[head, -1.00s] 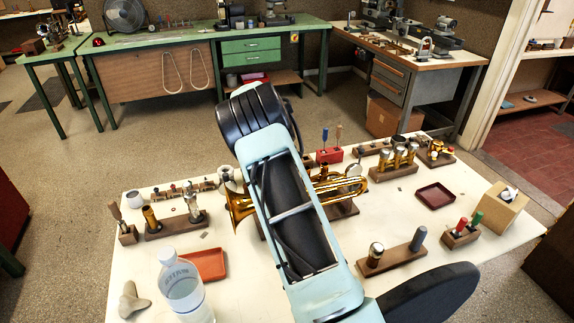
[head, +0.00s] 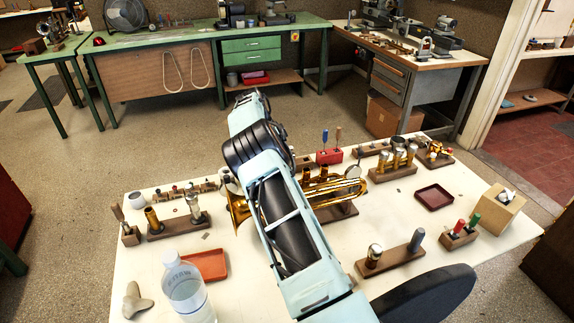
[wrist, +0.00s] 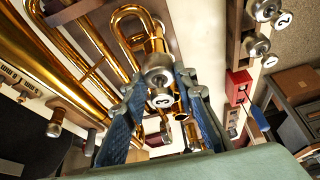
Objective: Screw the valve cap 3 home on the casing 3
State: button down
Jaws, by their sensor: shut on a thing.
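In the wrist view my gripper (wrist: 160,80) has its two blue-padded fingers on either side of the silver valve cap 3 (wrist: 157,63), shut on it. A round button marked 3 (wrist: 161,101) sits above the cap, facing the camera. The cap is in line with a brass casing (wrist: 152,42) of the horn, beyond it. Whether the threads meet, or any gap is left, I cannot tell. In the head view the brass horn (head: 345,190) lies on its wooden stand in mid-table, partly behind my arm. My gripper and the cap are hidden there.
A red block with tools (head: 329,157) and a rack of valves (head: 393,172) stand behind the horn. Silver buttons marked 2 (wrist: 283,20) show near the gripper. A dark red tray (head: 434,197) lies at right. A bottle (head: 188,292) and orange tray (head: 206,265) stand front left.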

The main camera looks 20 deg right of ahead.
jog(key=shift+m+g, duration=0.3)
jog(key=shift+m, duration=0.4)
jog(key=c, duration=1.5)
grip_release()
jog(key=shift+r, duration=0.1)
